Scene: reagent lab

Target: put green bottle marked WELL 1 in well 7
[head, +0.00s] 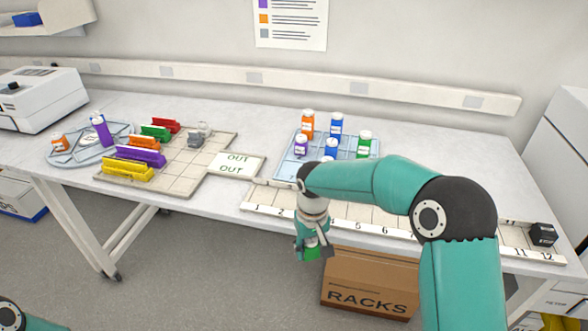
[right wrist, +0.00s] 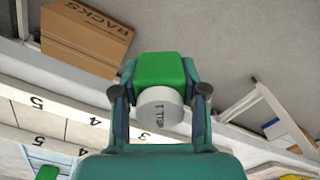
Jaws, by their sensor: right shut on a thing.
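The green bottle (head: 312,254) is in my right gripper (head: 314,246), in front of the bench edge near the low numbers of the strip. In the right wrist view the green bottle (right wrist: 160,70) sits between the two fingers (right wrist: 160,96), its white cap marked WELL 1 facing the camera. The numbered well strip (head: 262,197) runs along the bench front from 1 to 12. My right arm covers its middle, so well 7 is largely hidden. My left gripper is out of view.
A blue rack (head: 288,167) behind the strip holds several bottles, one of them green (head: 364,143). A black block (head: 542,233) stands at well 12. A tiled board (head: 180,183) with coloured racks and an OUT card (head: 236,165) is left. A RACKS box (head: 368,284) stands below.

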